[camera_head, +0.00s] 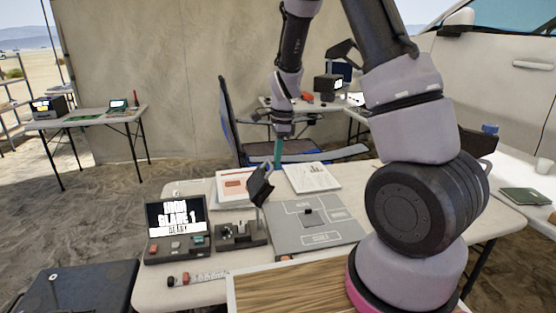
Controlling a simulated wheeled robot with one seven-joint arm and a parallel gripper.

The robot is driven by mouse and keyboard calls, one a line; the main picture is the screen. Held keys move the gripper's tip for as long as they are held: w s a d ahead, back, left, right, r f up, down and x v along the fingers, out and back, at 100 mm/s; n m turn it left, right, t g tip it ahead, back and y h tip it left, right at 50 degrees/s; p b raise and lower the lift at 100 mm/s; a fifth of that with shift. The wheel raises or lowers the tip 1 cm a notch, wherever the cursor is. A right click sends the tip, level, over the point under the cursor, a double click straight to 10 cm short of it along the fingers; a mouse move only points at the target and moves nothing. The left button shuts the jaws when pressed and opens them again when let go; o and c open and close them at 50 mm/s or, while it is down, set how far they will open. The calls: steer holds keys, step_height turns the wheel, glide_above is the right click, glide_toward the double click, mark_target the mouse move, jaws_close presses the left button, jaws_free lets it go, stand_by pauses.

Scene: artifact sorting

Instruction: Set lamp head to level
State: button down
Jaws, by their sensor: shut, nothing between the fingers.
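The lamp stands on the table with a dark base (240,235). Its black lamp head (261,184) is a boxy panel, visibly tilted, not level. My gripper (278,158) points down from above, at the far end of my arm, just above and right of the lamp head in the picture. Its narrow teal fingers look closed, with nothing held. I see no clear contact between the fingers and the lamp head; the depth between them is hard to tell.
A small screen console (177,225) stands left of the lamp. A grey board with outlined areas (335,238) lies to its right, with printed sheets (312,178) behind. A wooden-topped tray (290,292) is in front. A blue chair (230,130) stands behind the table.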

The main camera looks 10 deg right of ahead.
mark_target(261, 174)
steer(key=shift+a+r+h, duration=0.3)
steer(key=shift+a+h, duration=0.2)
steer(key=shift+h, duration=0.1)
steer(key=shift+a+r+h, duration=0.35)
steer(key=shift+a+h, duration=0.35)
steer(key=shift+a, duration=0.05)
steer(key=a+h, duration=0.2)
steer(key=h, duration=0.1)
steer(key=shift+a+r, duration=0.3)
steer(key=shift+r, duration=0.1)
steer(key=shift+a, duration=0.55)
steer(key=shift+r, duration=0.2)
